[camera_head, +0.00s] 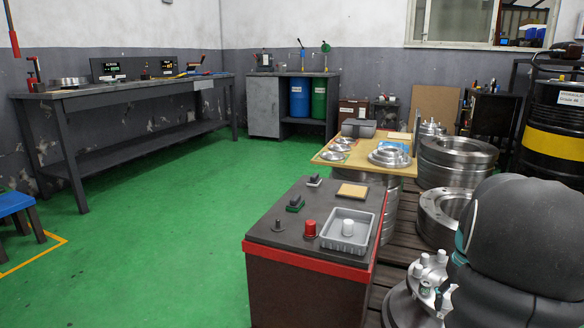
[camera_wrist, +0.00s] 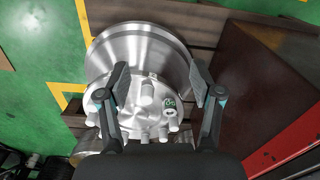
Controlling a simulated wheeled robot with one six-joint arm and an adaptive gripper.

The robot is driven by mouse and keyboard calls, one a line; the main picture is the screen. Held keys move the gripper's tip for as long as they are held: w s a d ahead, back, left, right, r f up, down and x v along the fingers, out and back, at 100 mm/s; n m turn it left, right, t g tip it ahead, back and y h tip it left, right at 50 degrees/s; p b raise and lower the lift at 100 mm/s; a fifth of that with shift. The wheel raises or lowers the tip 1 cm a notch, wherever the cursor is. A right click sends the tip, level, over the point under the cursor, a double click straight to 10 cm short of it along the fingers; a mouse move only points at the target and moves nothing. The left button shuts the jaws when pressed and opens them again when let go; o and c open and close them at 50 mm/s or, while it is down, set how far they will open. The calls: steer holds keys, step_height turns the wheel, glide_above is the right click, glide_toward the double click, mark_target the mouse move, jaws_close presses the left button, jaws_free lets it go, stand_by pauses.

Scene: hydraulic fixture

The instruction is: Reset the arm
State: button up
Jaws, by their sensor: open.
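My gripper (camera_wrist: 159,84) shows in the wrist view with its two dark fingers spread apart and nothing between them. It points down over a round metal part (camera_wrist: 135,42) with several upright silver pegs; I cannot tell the height between them. One peg-like piece (camera_wrist: 170,105) has a green mark. What seems to be the same metal part (camera_head: 404,305) shows in the head view at the lower right, partly hidden by my dark arm.
A dark red-edged cabinet (camera_head: 300,258) stands left of my arm, bearing a grey tray (camera_head: 328,241) with a white cylinder and a red-capped piece (camera_head: 310,229). Large metal rings (camera_head: 457,153) stand behind. A long workbench (camera_head: 120,91) lines the left wall.

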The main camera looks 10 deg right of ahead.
steer(key=s+a+r+n+t+p, duration=0.2)
steer(key=a+r, duration=0.4)
steer(key=a, duration=0.5)
steer(key=s+a+r+n+t+p, duration=0.1)
steer(key=s+a+r+p, duration=0.3)
steer(key=a+r, duration=0.3)
steer(key=s+a+r+n+t+p, duration=0.2)
steer(key=s+a+r, duration=0.2)
steer(key=a, duration=1.3)
step_height(320, 180, up, 2)
steer(key=shift+s+a+r+n+t+p, duration=0.2)
steer(key=shift+s+n+t+p, duration=0.1)
steer(key=shift+s+p, duration=0.1)
